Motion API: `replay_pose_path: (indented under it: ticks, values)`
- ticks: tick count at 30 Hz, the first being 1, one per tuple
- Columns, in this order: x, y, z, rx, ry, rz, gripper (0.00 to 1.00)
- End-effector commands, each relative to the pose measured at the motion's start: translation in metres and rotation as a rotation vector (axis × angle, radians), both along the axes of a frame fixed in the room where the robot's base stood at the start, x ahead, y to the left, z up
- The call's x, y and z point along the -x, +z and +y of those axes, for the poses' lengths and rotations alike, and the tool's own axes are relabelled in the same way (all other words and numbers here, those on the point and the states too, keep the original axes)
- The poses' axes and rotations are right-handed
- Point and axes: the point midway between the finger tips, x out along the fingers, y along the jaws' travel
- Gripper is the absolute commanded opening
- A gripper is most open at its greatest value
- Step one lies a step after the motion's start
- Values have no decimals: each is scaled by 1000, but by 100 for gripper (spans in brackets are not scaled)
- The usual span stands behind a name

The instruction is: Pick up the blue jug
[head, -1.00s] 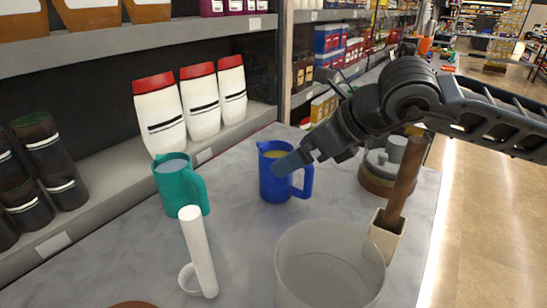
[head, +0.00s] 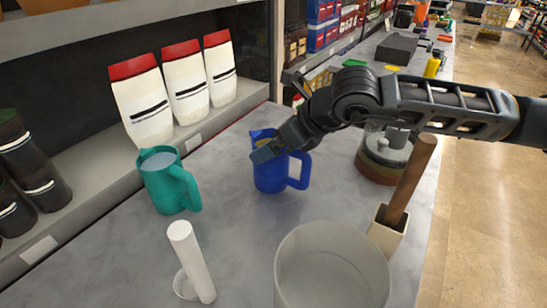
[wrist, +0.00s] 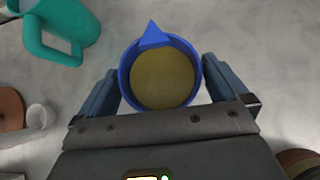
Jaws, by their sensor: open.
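The blue jug (head: 270,176) stands upright on the grey counter, its handle on the right in the head view. In the wrist view the jug (wrist: 131,85) is seen from above, with a yellowish inside and its spout at the top. My gripper (head: 268,152) is over the jug's upper part. In the wrist view my open gripper (wrist: 160,85) has one finger on each side of the jug's rim, close to it. I cannot tell whether either finger touches it. The jug's handle is hidden in the wrist view.
A teal jug (head: 168,185) stands to the left. A white upright tube (head: 191,262), a clear container (head: 332,270) and a wooden-handled brush in a holder (head: 405,190) stand in front. The vacuum pump (head: 385,158) is to the right. White bottles (head: 185,85) line the shelf behind.

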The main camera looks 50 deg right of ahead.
Motion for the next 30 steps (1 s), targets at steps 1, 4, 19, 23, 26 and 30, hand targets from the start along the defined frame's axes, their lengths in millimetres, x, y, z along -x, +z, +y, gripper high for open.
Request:
replay_pose_path:
  ticks: [1,4,19,23,26,30]
  values:
    - [-2,-2,0,0,0,0,100]
    - [-4,-4,0,1,-1,0,100]
    - [-3,-4,0,1,0,0,67]
    - [-3,-4,0,1,0,0,55]
    - [-3,-4,0,1,0,0,45]
    - [-3,-4,0,1,0,0,32]
